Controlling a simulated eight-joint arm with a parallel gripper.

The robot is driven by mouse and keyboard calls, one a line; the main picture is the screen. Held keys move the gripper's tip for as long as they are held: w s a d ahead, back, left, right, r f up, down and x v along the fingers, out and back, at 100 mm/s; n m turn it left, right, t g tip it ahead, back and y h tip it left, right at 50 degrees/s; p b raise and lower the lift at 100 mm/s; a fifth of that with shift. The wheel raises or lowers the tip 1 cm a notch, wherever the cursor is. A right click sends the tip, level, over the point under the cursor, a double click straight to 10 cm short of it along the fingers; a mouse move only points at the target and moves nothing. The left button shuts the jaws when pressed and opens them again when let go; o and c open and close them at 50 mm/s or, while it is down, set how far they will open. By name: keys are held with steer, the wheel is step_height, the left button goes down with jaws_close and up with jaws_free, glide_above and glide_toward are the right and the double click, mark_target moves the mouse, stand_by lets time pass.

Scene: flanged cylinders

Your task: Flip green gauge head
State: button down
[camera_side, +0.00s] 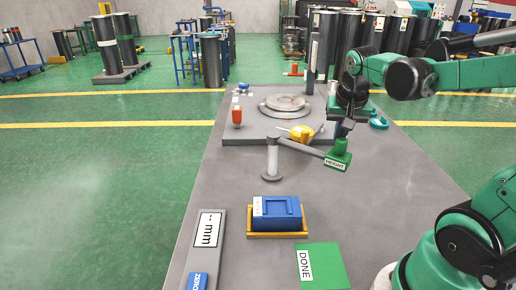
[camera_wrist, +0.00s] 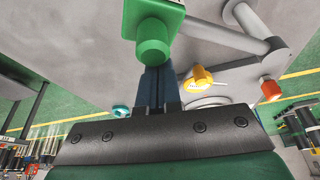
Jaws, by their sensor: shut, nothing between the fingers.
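The green gauge head (camera_side: 337,158), labelled HEIGHT, sits at the end of a grey swing arm (camera_side: 300,146) on a short grey post (camera_side: 272,160). Its upper part is a narrower green knob. In the wrist view the green head (camera_wrist: 153,40) shows at the top centre, with its round knob toward me. My gripper (camera_side: 343,131) points down just above and beside the head. In the wrist view my gripper's dark blue fingers (camera_wrist: 156,80) are shut and empty, their tips close to the knob. Whether they touch it I cannot tell.
A round grey plate (camera_side: 285,104) lies behind the post, with a yellow part (camera_side: 301,133) and an orange-red part (camera_side: 237,116) near it. A blue block (camera_side: 277,212) sits in a yellow tray (camera_side: 278,234). A green DONE pad (camera_side: 321,266) and mm display (camera_side: 207,230) are in front.

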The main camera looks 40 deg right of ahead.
steer(key=shift+a, duration=0.1)
steer(key=shift+s+a+m, duration=0.15)
steer(key=shift+a+m, duration=0.35)
steer(key=shift+a, duration=0.2)
steer(key=w+a+m+g, duration=0.2)
steer(key=a+m, duration=0.4)
steer(key=a, duration=0.6)
steer(key=shift+w+a+h, duration=0.4)
steer(key=shift+w, duration=0.3)
steer(key=shift+a, duration=0.1)
